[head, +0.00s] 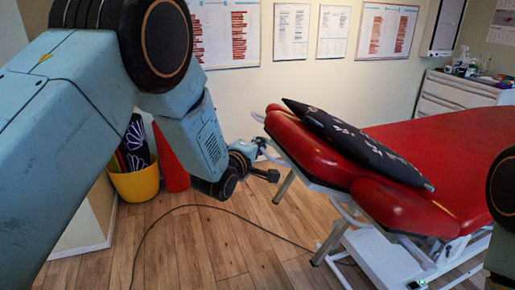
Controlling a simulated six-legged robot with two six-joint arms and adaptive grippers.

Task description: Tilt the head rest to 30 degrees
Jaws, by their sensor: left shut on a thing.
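The red padded head rest (289,140) is at the near left end of a treatment table (440,140). Its exact tilt is hard to tell from this angle. A dark patterned pillow (360,145) lies across it. My left gripper (266,160) is at the outer left end of the head rest, shut on its edge or the pale metal bar there. The fingertips are small, so the exact contact is unclear. My right gripper is not in view; only a dark part of that arm shows at the right edge.
A yellow bucket (136,184) and a red cone (170,160) stand by the wall at left. A dark cable (160,218) runs over the wooden floor. The table's white base (385,262) is at lower right. A white drawer cabinet (455,95) stands at the back right.

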